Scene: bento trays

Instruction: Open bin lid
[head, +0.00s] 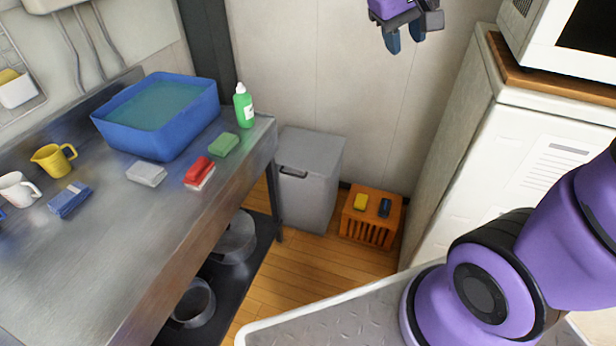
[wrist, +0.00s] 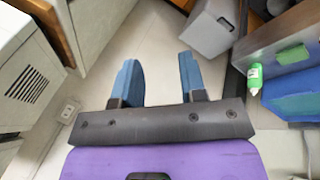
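A grey bin (head: 308,185) stands on the floor between the steel counter and an orange crate. Its flat grey lid (head: 310,150) is closed, and a dark handle (head: 293,172) shows at the front upper edge. In the wrist view the bin (wrist: 212,27) appears at the top, beyond my fingers. My gripper (head: 405,38) is at the top of the head view, high up and apart from the bin. Its two blue fingers stand apart with nothing between them, as the wrist view (wrist: 160,80) also shows.
The steel counter (head: 130,235) on the left holds a blue water basin (head: 185,130), a green bottle (head: 244,106), sponges and cups. An orange slatted crate (head: 370,228) stands right of the bin. A white cabinet (head: 500,170) is further right. Wooden floor (head: 290,275) is clear before the bin.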

